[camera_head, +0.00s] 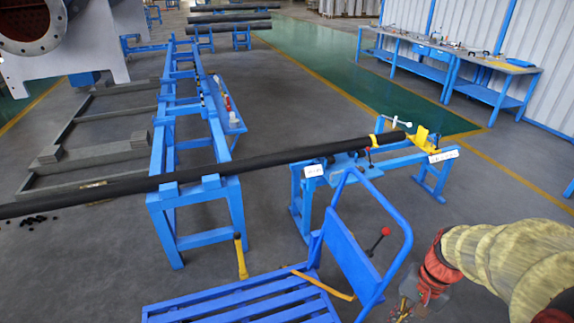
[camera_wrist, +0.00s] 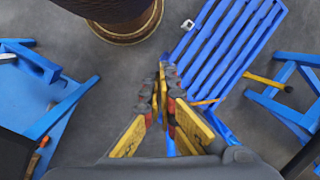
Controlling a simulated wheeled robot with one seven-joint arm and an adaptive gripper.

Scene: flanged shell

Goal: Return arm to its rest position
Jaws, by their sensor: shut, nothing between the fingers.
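My arm, in a pale yellow cover with a red section near the wrist, reaches in at the lower right of the head view. My gripper (camera_head: 405,303) is at the bottom edge there, beside the blue cart and low over the grey floor. In the wrist view my gripper (camera_wrist: 164,82) points away from the camera, its yellow and dark fingers drawn together with nothing between them. The fingertips are near the edge of the cart (camera_wrist: 222,45) in that picture; I cannot tell the gap in depth.
The slatted blue cart (camera_head: 245,302) with its upright handle stands left of my gripper. A long black pipe (camera_head: 240,163) lies across blue stands (camera_head: 205,190). A blue workbench (camera_head: 450,68) is at the back right. Grey floor (camera_head: 500,190) is clear right of the stands.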

